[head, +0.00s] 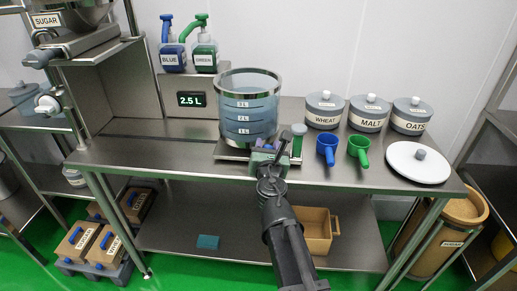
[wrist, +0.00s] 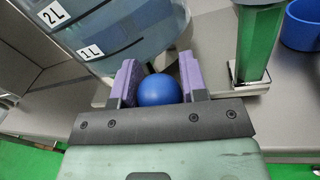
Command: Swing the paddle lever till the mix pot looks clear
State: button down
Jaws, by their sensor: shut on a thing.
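The mix pot (head: 249,112) is a see-through cylinder with a metal rim and litre marks, standing on the steel bench. It looks bluish and fairly see-through; I cannot tell whether anything is unmixed inside. Its wall (wrist: 115,30) also fills the upper left of the wrist view. My gripper (head: 270,158) is at the pot's front foot. In the wrist view its purple fingers (wrist: 157,78) are shut on a blue ball knob (wrist: 160,90), apparently the end of the paddle lever. The rest of the lever is hidden.
A green upright piece (wrist: 259,45) stands close to the right of my fingers. A blue scoop (head: 327,148) and a green scoop (head: 359,150) are farther right, before the labelled tubs (head: 369,115). A display (head: 191,99) reads 2.5 L. A white lid (head: 418,165) lies at the right.

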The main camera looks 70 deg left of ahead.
jog(key=shift+w+a, duration=0.1)
jog(key=shift+w, duration=0.45)
jog(key=c, duration=0.7)
grip_release()
jog(key=v, duration=1)
jog(key=shift+d, duration=0.35)
